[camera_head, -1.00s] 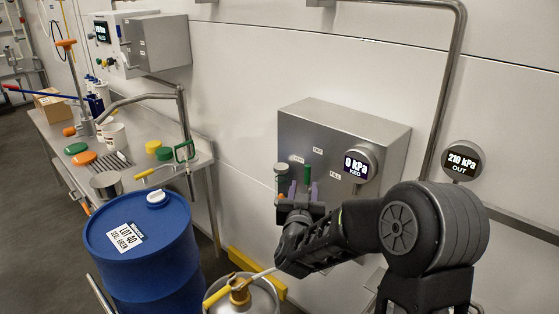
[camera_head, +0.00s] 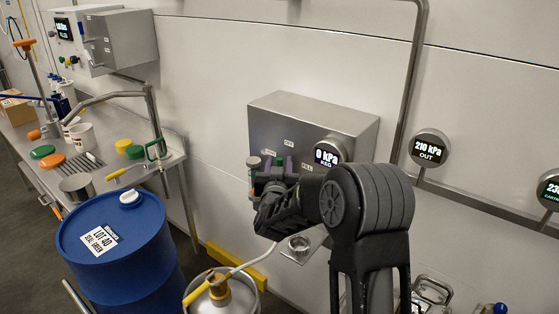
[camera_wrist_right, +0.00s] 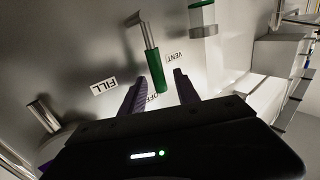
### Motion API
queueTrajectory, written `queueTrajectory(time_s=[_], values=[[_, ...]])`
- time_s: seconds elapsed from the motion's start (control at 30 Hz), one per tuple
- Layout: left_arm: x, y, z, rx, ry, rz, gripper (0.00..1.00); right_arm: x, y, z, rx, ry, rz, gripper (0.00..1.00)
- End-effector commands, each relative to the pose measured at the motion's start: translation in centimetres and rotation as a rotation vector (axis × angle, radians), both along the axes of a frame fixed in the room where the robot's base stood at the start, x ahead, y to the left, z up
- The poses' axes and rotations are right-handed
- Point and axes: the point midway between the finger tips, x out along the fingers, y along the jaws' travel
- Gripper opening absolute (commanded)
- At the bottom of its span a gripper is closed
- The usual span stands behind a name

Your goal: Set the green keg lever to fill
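The green keg lever (camera_wrist_right: 155,70) hangs from a bent metal stem on the panel in the right wrist view. Its green tip points towards the OFF label (camera_wrist_right: 152,97), between the FILL label (camera_wrist_right: 104,86) and the VENT label (camera_wrist_right: 174,57). In the head view the lever (camera_head: 279,161) is a small green piece on the grey box (camera_head: 320,115). My right gripper (camera_wrist_right: 159,80) is open, its purple fingers on either side of the lever's lower end with gaps visible. In the head view my right gripper (camera_head: 278,163) is at the box front. My left gripper is not in view.
A keg gauge (camera_head: 328,153) reads 0 kPa and an out gauge (camera_head: 430,149) reads 210 kPa. A blue drum (camera_head: 120,245) and a steel keg (camera_head: 225,298) stand below. A steel bench (camera_head: 110,182) with several items is at left.

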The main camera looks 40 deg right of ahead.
Motion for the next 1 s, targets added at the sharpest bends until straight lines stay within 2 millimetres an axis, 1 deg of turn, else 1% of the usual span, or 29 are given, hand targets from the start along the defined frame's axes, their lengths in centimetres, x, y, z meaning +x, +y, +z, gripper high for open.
queueTrajectory(time_s=[0.1,0.37,0.83,1.0], values=[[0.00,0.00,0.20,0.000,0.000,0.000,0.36,0.58,-0.53,0.03,0.000,0.000,-0.001,0.38],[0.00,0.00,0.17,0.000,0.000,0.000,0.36,0.68,-0.57,-0.05,0.000,0.000,0.000,0.38],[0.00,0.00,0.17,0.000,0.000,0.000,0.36,0.66,-0.55,-0.03,0.000,0.000,0.000,0.00],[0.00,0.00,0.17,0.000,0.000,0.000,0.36,0.66,-0.55,-0.03,0.000,0.000,0.000,0.00]])
